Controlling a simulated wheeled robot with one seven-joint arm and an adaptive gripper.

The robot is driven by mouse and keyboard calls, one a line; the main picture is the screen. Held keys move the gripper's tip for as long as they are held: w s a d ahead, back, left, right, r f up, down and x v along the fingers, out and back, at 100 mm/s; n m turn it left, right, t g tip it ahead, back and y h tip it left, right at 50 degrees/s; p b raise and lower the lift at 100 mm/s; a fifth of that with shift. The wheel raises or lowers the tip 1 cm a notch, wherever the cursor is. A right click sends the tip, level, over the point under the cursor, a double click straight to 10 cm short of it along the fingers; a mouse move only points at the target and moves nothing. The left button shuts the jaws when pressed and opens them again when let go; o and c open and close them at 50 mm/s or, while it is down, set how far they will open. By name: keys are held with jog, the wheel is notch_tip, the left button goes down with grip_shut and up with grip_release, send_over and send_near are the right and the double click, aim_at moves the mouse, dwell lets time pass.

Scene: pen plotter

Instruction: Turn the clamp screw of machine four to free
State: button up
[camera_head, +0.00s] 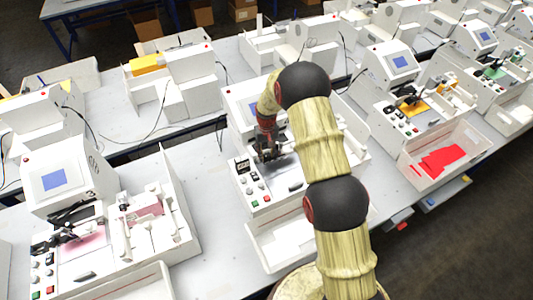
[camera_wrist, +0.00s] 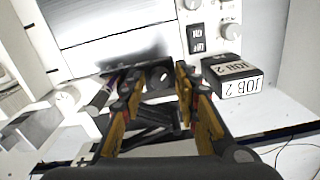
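My gripper (camera_wrist: 156,80) is open in the wrist view, its two fingers apart. A dark round knob-like part (camera_wrist: 159,76) shows between and beyond the fingertips on a dark carriage; it may be the clamp screw. I cannot tell if a finger touches it. In the head view my gripper (camera_head: 267,148) is low over the middle white machine (camera_head: 243,104), which my arm partly covers. I cannot read a machine number there, and the clamp screw is not distinguishable in that view.
A black block labelled JOB 2 (camera_wrist: 238,76) stands close right of the fingers. Dial knobs (camera_wrist: 230,31) and a black switch (camera_wrist: 196,40) are beyond it. Other white machines stand left (camera_head: 66,178) and right (camera_head: 393,62). A bin with red sheets (camera_head: 418,178) is at right.

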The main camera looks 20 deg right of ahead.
jog(key=c, duration=0.6)
grip_shut()
jog(key=shift+n+b, duration=0.3)
jog(key=shift+b, duration=0.1)
jog(key=n+b, duration=0.3)
jog(key=b, duration=0.1)
jog(key=shift+f+n, duration=0.15)
jog(key=shift+n, duration=0.15)
jog(key=n+b, duration=0.3)
jog(key=n, duration=0.1)
jog(key=shift+n, duration=0.3)
jog(key=n+b, duration=0.3)
jog(key=n, duration=0.2)
jog(key=n+b, duration=0.2)
jog(key=n, duration=0.4)
jog(key=shift+r, duration=0.2)
